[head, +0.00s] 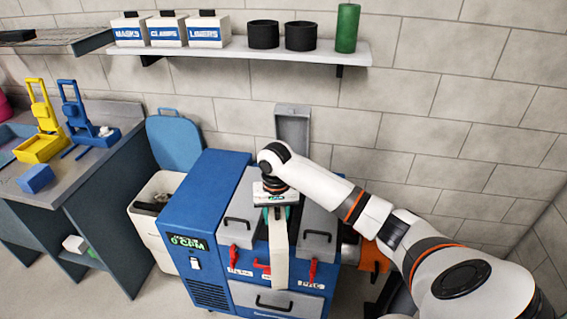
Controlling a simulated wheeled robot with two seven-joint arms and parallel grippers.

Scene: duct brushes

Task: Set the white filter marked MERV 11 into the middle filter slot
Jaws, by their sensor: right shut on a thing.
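My right gripper (277,212) points down over the middle of the blue filter machine (205,190). It is shut on the top of a whitish filter (280,255), which hangs upright with its narrow edge towards me. The filter is in line with the middle slot, between the grey left cover (238,210) and the grey right cover (318,232). The middle cover (293,128) stands open against the wall. The filter's marking does not show, and I cannot tell how deep it sits. The slot opening is mostly hidden by my wrist and the filter. My left gripper is out of view.
Red latches (313,271) sit on the machine's front, above a grey drawer (277,301). A white bin (157,205) with a blue lid (174,140) stands left. A workbench (75,170) is further left. A shelf (235,50) with boxes runs above.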

